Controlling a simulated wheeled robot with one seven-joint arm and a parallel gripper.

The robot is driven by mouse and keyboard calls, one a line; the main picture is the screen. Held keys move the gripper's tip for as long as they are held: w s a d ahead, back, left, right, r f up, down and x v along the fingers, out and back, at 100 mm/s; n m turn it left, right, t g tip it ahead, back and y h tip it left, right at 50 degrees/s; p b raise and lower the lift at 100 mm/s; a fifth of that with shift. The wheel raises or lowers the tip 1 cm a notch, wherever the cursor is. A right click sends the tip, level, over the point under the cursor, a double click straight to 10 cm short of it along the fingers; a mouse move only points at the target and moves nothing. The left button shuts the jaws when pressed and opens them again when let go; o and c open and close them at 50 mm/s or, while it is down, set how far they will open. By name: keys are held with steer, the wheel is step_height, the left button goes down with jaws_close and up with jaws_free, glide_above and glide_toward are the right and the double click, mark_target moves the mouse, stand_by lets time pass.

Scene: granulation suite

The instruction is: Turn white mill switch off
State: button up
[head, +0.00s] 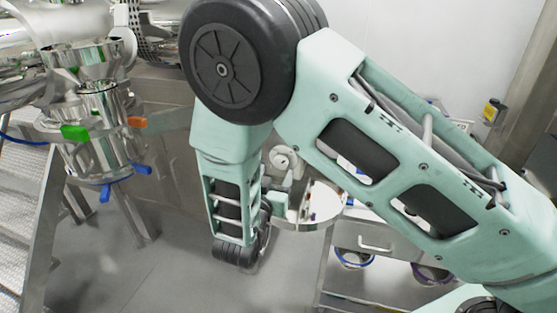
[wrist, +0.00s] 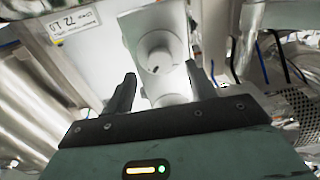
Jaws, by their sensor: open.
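The white mill switch (wrist: 157,52) is a pale box with a round white knob, upper middle in the wrist view. The knob has a small dark mark on its right side. My gripper (wrist: 161,72) is open. Its two dark fingers stand apart to the left and right of the lower part of the switch. I cannot tell whether either finger touches it. In the head view a small white round part (head: 283,158), perhaps the same switch, shows behind my teal arm. My fingers are not clear there.
A labelled panel (wrist: 75,22) is close at the upper left in the wrist view. Shiny steel pipework surrounds the switch. In the head view a steel vessel with coloured handles (head: 95,130) stands left, and a drawer cabinet (head: 375,240) stands right. Grey floor is open at lower left.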

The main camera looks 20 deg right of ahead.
mark_target(280, 164)
steer(key=shift+p+x, duration=0.5)
steer(key=shift+x, duration=1.55)
steer(key=c, duration=1)
